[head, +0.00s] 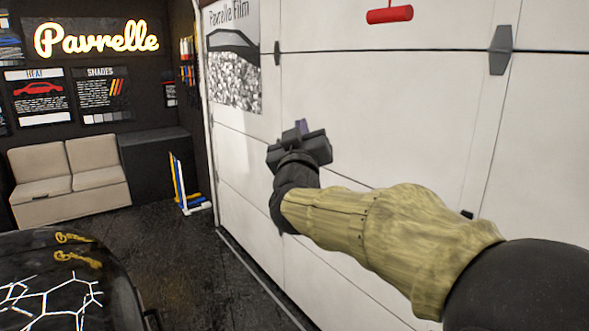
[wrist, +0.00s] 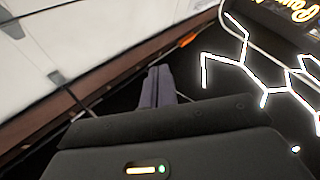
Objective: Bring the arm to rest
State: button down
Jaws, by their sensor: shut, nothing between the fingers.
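My arm reaches in from the lower right of the head view, in a tan sleeve. My gripper (head: 302,127) is in front of the white panelled door and holds nothing. In the wrist view my gripper (wrist: 157,85) shows its two grey-purple fingers together, with no object between them. The fingers look clear of any surface, though the exact gap to the door cannot be told.
The white panelled door (head: 370,110) fills the right side, with a red handle (head: 390,14) high on it. A black car (head: 70,280) with white line patterns stands at the lower left. A beige sofa (head: 70,180) is at the back left.

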jog(key=s+d+f+g+y, duration=0.1)
jog(key=s+d+f+g, duration=0.3)
jog(key=f, duration=0.9)
jog(key=d+f+g+y, duration=0.15)
jog(key=f+g, duration=0.35)
jog(key=f, duration=0.7)
jog(key=s+d+f+m+g, duration=0.1)
jog(key=s+d+f+g, duration=0.1)
jog(key=s+f, duration=0.4)
jog(key=s+d+f+m+g+h, duration=0.1)
jog(key=s+d+f+g, duration=0.2)
jog(key=s+f+g, duration=0.2)
jog(key=s+d+f+m+g, duration=0.1)
jog(key=s+d+f+g, duration=0.2)
jog(key=s+f, duration=0.5)
jog(key=shift+s+d+m+g+b, duration=0.2)
jog(key=shift+s+m+g+b, duration=0.15)
jog(key=shift+s, duration=0.8)
jog(key=shift+w, duration=0.1)
